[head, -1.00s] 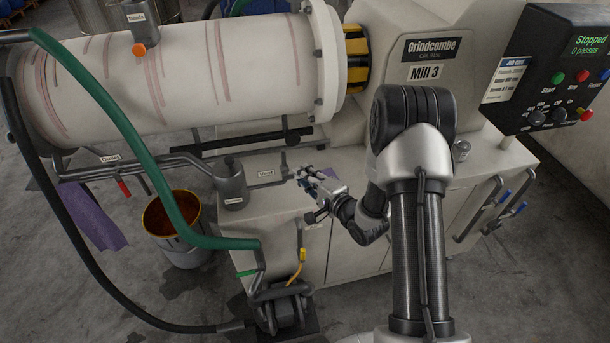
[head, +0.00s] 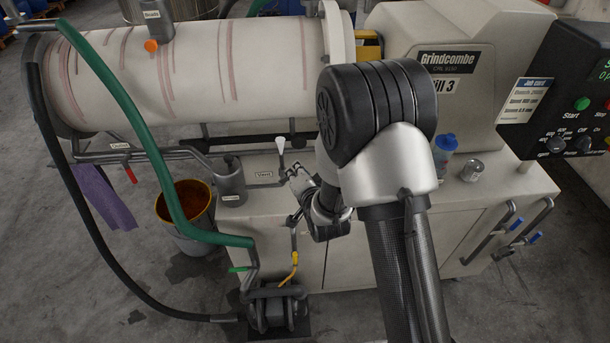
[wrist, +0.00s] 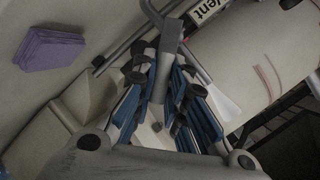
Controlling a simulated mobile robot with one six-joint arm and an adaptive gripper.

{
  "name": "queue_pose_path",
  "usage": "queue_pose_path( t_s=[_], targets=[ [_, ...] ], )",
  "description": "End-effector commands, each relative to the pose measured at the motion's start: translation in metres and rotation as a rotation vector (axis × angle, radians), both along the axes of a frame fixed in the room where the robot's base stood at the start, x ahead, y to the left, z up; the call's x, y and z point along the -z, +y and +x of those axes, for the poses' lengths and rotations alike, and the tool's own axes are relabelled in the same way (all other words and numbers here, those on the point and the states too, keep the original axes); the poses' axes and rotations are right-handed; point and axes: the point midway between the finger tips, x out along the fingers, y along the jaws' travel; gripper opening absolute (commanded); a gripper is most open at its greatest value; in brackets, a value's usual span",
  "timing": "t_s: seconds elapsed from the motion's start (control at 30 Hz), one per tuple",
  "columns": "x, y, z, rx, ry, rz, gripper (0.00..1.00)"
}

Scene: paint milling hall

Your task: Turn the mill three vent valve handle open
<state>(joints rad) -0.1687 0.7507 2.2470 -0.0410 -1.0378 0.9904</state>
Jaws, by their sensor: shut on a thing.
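The mill three vent valve is on the grey pipe by the Vent label (head: 264,174), on the bench below the drum. A white, tapered handle (head: 281,143) stands upright there in the head view. My gripper (head: 298,178) is beside its lower end, partly hidden by my arm. In the wrist view, the blue-padded fingers of my gripper (wrist: 166,98) are shut around a grey bar (wrist: 168,55) that looks like part of the handle. The white tapered piece (wrist: 222,98) lies just right of the bar. The join between them is hidden.
The drum (head: 200,75) lies above and behind the valve. A grey cup-like fitting (head: 230,182) is close on the left. A green hose (head: 140,135) and a bucket (head: 185,222) are further left. A blue bottle (head: 445,145) and a can (head: 472,170) stand on the bench at right.

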Motion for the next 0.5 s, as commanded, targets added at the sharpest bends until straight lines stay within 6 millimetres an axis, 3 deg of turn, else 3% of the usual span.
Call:
queue_pose_path(
  t_s=[0.5],
  targets=[
    [-0.016,0.022,0.0,-0.003,-0.001,-0.487,0.0]
  ],
)
